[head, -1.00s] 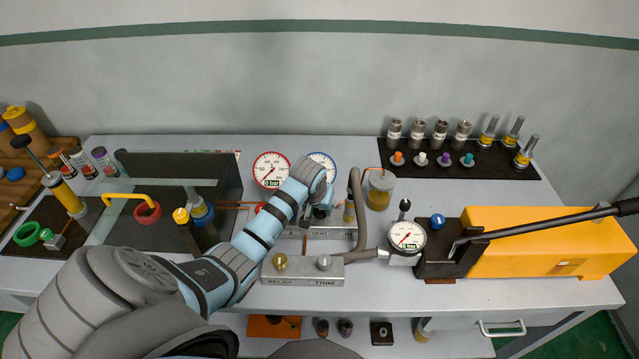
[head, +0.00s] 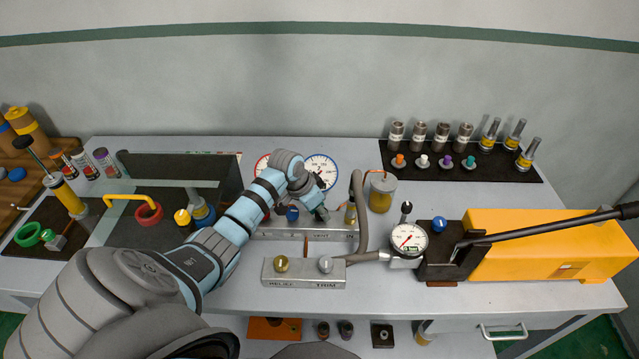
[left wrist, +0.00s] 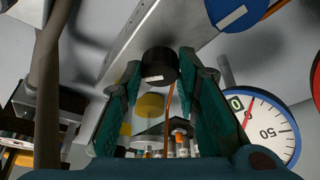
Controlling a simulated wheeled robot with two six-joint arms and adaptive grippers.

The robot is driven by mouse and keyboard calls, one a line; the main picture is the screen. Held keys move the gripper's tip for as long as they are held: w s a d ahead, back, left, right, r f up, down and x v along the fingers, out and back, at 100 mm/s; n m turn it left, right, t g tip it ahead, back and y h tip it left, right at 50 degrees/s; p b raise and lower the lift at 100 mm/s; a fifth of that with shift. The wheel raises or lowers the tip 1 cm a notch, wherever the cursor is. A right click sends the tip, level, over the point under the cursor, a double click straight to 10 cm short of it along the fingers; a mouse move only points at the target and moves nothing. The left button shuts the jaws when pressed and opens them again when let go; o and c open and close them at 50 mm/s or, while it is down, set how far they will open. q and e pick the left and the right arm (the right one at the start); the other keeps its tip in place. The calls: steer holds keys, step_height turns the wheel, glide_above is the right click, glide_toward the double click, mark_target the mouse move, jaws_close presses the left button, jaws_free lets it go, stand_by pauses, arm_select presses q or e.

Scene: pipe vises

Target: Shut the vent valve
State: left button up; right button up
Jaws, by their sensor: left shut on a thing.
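The vent valve's black knob (left wrist: 159,66) shows in the left wrist view between my left gripper's green fingers, with a short white mark on its side. My left gripper (head: 321,214) is shut on this knob. In the head view it reaches down to the right end of the rear valve block (head: 300,236), and the gripper hides the knob there. A blue knob (head: 292,213) sits on the same block just left of the gripper; it also shows in the left wrist view (left wrist: 230,12). My right gripper is in neither view.
A front block (head: 303,283) carries the relief and trim knobs. A grey hose (head: 361,215) and a clear jar (head: 382,192) stand close right of the gripper. A blue-rimmed gauge (head: 321,158) is behind it. A yellow pump (head: 540,228) is at right.

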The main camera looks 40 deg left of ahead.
arm_select(q)
steer(key=m+h, duration=0.1)
steer(key=m, duration=0.1)
steer(key=shift+w+a+f+m+b, duration=0.1)
steer(key=shift+m+b, duration=0.25)
steer(key=shift+m, duration=0.05)
steer(key=shift+m+g+h+b, duration=0.3)
steer(key=shift+m+g+b, duration=0.15)
steer(key=shift+m, duration=0.35)
steer(key=m+h+b, duration=0.1)
steer(key=m+b, duration=0.1)
steer(key=m, duration=0.1)
steer(key=shift+w+a+f+g+b, duration=0.1)
steer(key=shift+g+b, duration=0.25)
steer(key=shift+b, duration=0.05)
steer(key=shift+m+g+b, duration=0.4)
steer(key=shift+m+b, duration=0.45)
steer(key=shift+m, duration=0.35)
steer(key=o, duration=1.2)
steer(key=shift+c, duration=0.2)
steer(key=shift+w, duration=0.1)
